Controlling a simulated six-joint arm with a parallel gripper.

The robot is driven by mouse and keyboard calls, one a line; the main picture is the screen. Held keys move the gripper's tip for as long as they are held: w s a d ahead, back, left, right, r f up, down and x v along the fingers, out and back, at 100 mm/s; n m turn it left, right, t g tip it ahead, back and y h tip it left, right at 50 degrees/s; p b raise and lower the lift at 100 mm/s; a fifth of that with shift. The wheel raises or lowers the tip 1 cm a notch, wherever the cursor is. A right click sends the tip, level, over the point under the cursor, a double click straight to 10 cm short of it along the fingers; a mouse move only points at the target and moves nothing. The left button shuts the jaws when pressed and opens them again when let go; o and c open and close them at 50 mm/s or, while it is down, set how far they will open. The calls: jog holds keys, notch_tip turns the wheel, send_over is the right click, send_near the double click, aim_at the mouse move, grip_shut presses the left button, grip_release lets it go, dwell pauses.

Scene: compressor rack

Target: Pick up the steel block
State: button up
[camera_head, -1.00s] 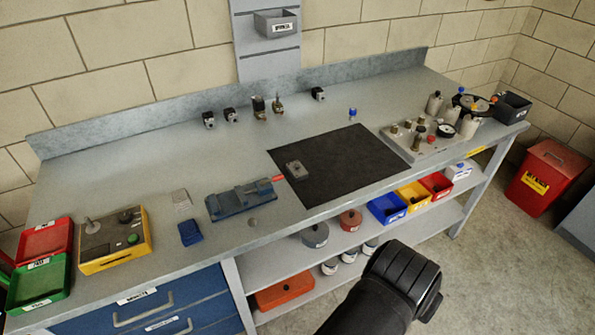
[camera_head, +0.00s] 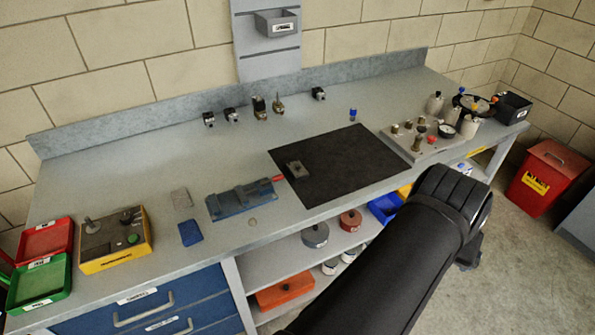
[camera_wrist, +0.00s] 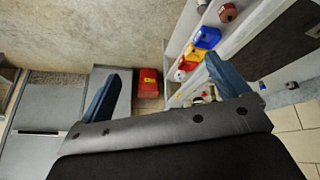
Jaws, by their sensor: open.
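A small grey metal block (camera_head: 298,168) with a dark mark on top sits on the left part of the black mat (camera_head: 350,165); it looks like the steel block. A flat light grey piece (camera_head: 181,199) lies farther left, behind a blue block (camera_head: 190,233), and I cannot tell its material. My gripper (camera_wrist: 163,69) shows two blue fingers spread wide apart with nothing between them in the wrist view. The grey metal block is well away to the left.
A blue vise (camera_head: 241,200) stands left of the mat. A fixture plate (camera_head: 425,148) with fittings and a gauge stands right of it. Several small valves line the back. A yellow box (camera_head: 113,242) and red and green trays are at the left. A red bin (camera_wrist: 148,83) stands on the floor.

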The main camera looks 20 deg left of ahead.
jog(key=w+d+r+n, duration=0.4)
jog(key=w+d+r, duration=0.3)
jog(key=w+r, duration=0.5)
jog(key=n+g, duration=0.2)
jog(key=n, duration=2.4)
send_over(297, 168)
jog(key=s+a, duration=0.3)
notch_tip(297, 168, down, 16)
jog(key=x, duration=1)
jog(key=s+x, duration=0.1)
jog(key=x, duration=0.5)
jog(key=shift+a+f, duration=0.2)
jog(key=shift+f, duration=0.1)
jog(key=c, duration=1.4)
jog(key=shift+r, duration=0.1)
